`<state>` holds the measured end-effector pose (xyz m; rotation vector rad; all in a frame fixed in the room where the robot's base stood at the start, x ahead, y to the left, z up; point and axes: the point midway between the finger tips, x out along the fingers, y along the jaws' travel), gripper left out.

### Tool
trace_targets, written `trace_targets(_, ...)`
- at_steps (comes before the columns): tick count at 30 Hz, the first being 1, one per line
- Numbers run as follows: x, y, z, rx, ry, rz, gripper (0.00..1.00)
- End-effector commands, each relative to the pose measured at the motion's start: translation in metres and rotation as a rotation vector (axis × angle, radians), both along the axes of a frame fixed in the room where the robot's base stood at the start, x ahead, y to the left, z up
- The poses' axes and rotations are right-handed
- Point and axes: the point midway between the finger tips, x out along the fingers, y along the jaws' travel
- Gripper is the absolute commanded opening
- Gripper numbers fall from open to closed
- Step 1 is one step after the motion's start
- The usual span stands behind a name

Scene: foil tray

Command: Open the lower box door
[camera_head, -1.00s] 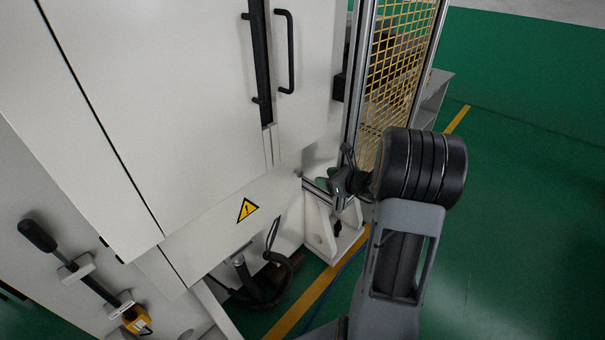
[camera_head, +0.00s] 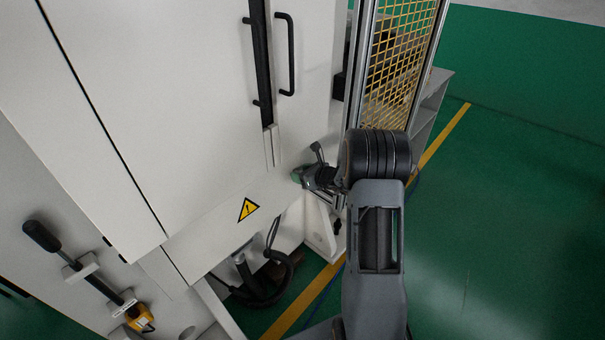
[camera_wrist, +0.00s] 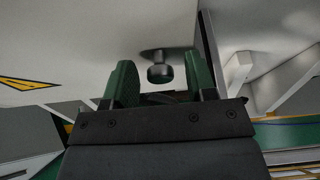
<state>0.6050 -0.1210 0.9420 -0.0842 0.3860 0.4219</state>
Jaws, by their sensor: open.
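The lower box door is the pale panel with a yellow warning triangle (camera_head: 248,209) below the tall cabinet doors; I cannot make out its full outline. In the wrist view a small dark round knob (camera_wrist: 160,73) sticks out from a pale surface. My gripper (camera_wrist: 160,85) is open, with one green-lined finger on each side of the knob in the picture. The knob seems free of both fingers; how deep it lies between them is hard to tell. In the head view my gripper (camera_head: 301,176) is at the panel's right end, and the knob is hidden there.
A tall white cabinet door (camera_head: 190,90) with a black handle (camera_head: 288,55) stands above. A yellow mesh guard (camera_head: 397,60) on a metal post is just behind my arm. A black lever (camera_head: 85,270) is at lower left. Green floor is free at right.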

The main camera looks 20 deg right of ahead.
Motion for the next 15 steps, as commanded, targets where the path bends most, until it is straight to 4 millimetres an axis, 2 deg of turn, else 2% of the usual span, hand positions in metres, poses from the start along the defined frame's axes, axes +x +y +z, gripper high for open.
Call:
trace_targets(4, -0.0002, 0.0000, -0.0001, 0.000, 0.000, 0.000, 0.49)
trace_targets(15, -0.0003, 0.0002, 0.0000, 0.000, 0.000, 0.001, 0.14)
